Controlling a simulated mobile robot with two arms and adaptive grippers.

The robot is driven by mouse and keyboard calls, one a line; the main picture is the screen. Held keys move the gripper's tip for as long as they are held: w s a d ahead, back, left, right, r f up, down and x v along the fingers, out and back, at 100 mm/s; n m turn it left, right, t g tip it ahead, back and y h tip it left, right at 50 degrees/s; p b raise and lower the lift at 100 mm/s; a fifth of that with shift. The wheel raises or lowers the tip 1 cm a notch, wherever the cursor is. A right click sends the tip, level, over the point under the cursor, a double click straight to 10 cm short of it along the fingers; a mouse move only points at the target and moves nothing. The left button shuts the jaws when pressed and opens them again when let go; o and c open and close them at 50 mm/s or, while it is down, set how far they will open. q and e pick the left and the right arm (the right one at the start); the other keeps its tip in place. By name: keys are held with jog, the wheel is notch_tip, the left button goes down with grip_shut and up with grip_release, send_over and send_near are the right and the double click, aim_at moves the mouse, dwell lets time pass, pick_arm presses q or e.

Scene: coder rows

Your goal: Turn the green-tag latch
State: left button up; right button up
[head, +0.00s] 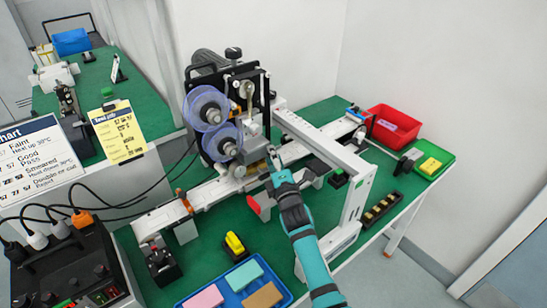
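The coder machine (222,110) stands on the green bench, with two blue-violet reels (207,106) on its face. My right arm, teal and black, reaches up from the bottom. My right gripper (273,160) is at the lower right of the machine's print head, against or just in front of the metal block (252,160). Its fingers are small and partly hidden, so I cannot tell whether they touch anything. I cannot make out a green-tag latch for certain; the gripper may cover it. A small green patch (361,183) shows on the white frame. My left gripper is out of view.
A white frame (352,195) stands close to the right of my arm. A red-ended part (253,205) sits left of it. A blue tray (240,285) with coloured blocks, a yellow item (235,244), a red bin (393,127) and a green tray (432,162) are around.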

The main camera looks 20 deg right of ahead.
grip_shut()
jog(key=shift+d+r+m+g+y+p, duration=0.1)
jog(key=shift+m+g+y+p, duration=0.7)
jog(key=shift+m+p, duration=1.45)
jog(key=shift+d+r+m+g+y+p, duration=0.15)
jog(key=shift+m+g+y+p, duration=0.3)
jog(key=shift+m+g+p, duration=1.2)
jog(key=shift+r+m+g+y+p, duration=0.1)
jog(key=shift+m+g+y+p, duration=0.4)
jog(key=shift+m+p, duration=2.35)
jog(key=shift+y, duration=0.35)
